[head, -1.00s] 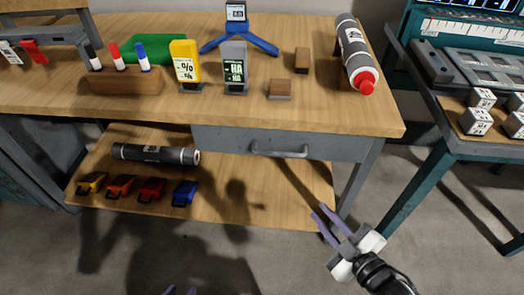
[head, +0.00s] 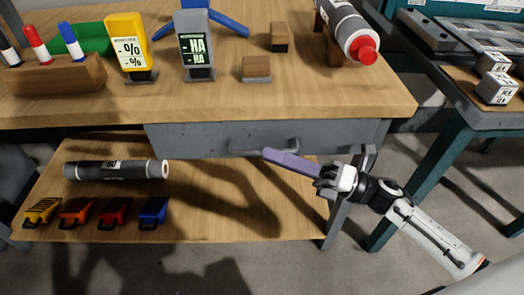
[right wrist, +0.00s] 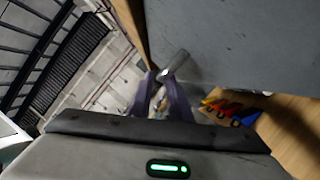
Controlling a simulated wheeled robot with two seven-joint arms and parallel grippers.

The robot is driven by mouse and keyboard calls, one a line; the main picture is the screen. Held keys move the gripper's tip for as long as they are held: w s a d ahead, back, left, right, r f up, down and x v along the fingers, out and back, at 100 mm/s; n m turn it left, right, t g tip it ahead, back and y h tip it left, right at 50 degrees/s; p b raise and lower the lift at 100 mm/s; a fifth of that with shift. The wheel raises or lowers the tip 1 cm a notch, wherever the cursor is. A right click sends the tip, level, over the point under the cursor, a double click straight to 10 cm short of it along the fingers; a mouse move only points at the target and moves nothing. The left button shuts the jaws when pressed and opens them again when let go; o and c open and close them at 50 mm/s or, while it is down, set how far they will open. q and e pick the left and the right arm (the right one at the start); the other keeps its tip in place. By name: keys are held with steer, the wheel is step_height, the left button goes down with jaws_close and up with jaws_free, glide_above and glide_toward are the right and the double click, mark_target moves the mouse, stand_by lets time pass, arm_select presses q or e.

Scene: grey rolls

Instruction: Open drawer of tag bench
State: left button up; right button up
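The tag bench (head: 210,108) has a wooden top and a grey drawer (head: 190,139) below it, which looks closed. The drawer's grey bar handle (head: 242,153) is partly hidden behind my right gripper (head: 268,154). In the head view the purple fingers overlap at the handle. In the right wrist view the handle (right wrist: 176,63) sticks out from the drawer front (right wrist: 235,45) towards the fingertips. The right gripper's fingers (right wrist: 162,80) stand apart with a gap between them, and the handle's end is near their tips. Contact cannot be told. My left gripper is out of view.
A lower wooden shelf (head: 215,205) carries a dark roll (head: 115,171) and several coloured clips. Label stands, a pen block (head: 55,76) and a roll with a red cap (head: 345,28) are on the bench top. A teal table (head: 440,160) stands at the right.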

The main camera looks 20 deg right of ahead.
mark_target(262, 150)
steer(key=shift+x, duration=1.75)
jaws_close()
